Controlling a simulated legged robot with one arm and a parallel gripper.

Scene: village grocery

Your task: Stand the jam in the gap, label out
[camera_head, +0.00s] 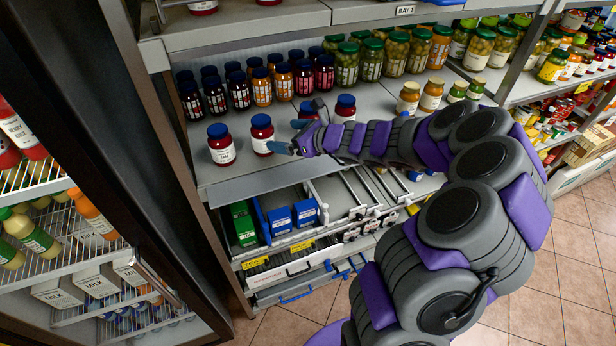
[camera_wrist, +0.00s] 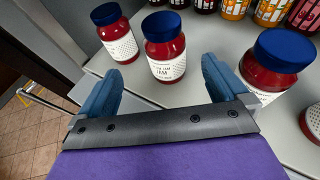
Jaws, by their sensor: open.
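Red jam jars with blue lids and white labels stand upright at the shelf front. The jar ahead of my gripper (camera_head: 286,136) is the middle jam jar (camera_head: 262,139); it also shows in the wrist view (camera_wrist: 165,62). Its label, reading JAM, faces my gripper. My gripper is open and empty, its two blue fingers spread on either side of the line to this jar, which stands just beyond the fingertips. Another jam jar (camera_head: 221,150) stands to its left. More jam jars (camera_head: 345,108) stand to the right, partly behind my arm. Which space is the gap is unclear.
Rows of dark, orange and green jars (camera_head: 285,84) stand at the shelf's back. Yellow-lidded jars (camera_head: 431,96) stand at the right. Bare shelf shows behind the front jars. Below are blue-boxed goods (camera_head: 280,219). A dark upright (camera_head: 150,130) bounds the left, beside a fridge.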

